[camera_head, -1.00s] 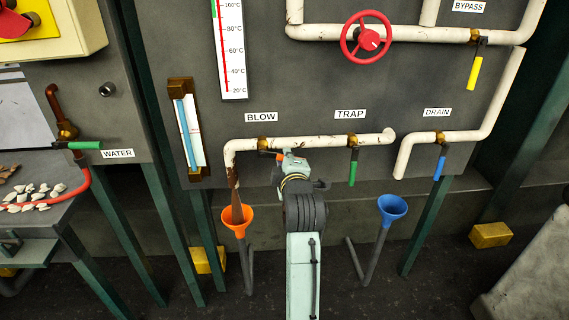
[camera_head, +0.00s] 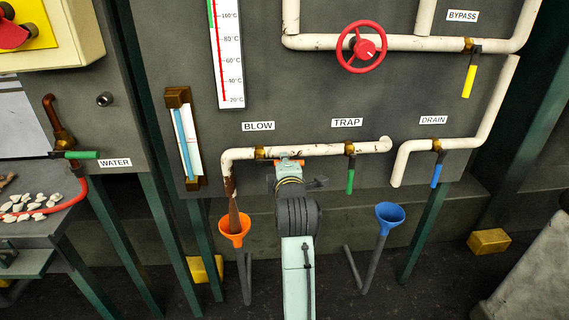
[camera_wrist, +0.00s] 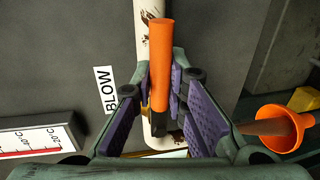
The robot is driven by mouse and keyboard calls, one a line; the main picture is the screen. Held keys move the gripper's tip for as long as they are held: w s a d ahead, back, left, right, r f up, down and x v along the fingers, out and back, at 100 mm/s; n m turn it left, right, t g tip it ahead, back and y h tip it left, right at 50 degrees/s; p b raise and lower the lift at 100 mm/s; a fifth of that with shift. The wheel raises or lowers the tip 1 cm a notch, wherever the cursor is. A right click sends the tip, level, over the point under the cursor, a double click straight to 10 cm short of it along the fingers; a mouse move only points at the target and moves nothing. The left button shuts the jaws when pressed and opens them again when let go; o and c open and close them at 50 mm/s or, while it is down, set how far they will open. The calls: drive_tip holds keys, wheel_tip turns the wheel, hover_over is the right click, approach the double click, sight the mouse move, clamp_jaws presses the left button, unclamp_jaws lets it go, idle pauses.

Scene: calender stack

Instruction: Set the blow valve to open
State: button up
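The blow valve's orange handle (camera_head: 297,163) lies along the white pipe (camera_head: 329,151), beneath the BLOW label (camera_head: 258,126), its middle hidden behind my gripper (camera_head: 288,163). In the wrist view the orange handle (camera_wrist: 161,62) runs lengthwise along the pipe, between the two purple-padded fingers of my gripper (camera_wrist: 162,72). The fingers stand apart, one on each side of the handle, with a gap showing beside it. Whether a fingertip touches it I cannot tell. The valve's brass body (camera_head: 260,153) is left of the gripper.
A brown stream or cone reaches from the pipe's left end into an orange funnel (camera_head: 234,231). The green TRAP handle (camera_head: 350,181) and blue DRAIN handle (camera_head: 436,175) hang down at the right. A blue funnel (camera_head: 390,214) stands below. A red wheel (camera_head: 361,47) is above.

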drive_tip(key=o, duration=0.5)
drive_tip(key=shift+c, duration=0.2)
drive_tip(key=s+r, duration=0.1)
drive_tip(key=s, duration=0.6)
drive_tip(key=shift+s+r, duration=0.2)
drive_tip(key=shift+r, duration=0.1)
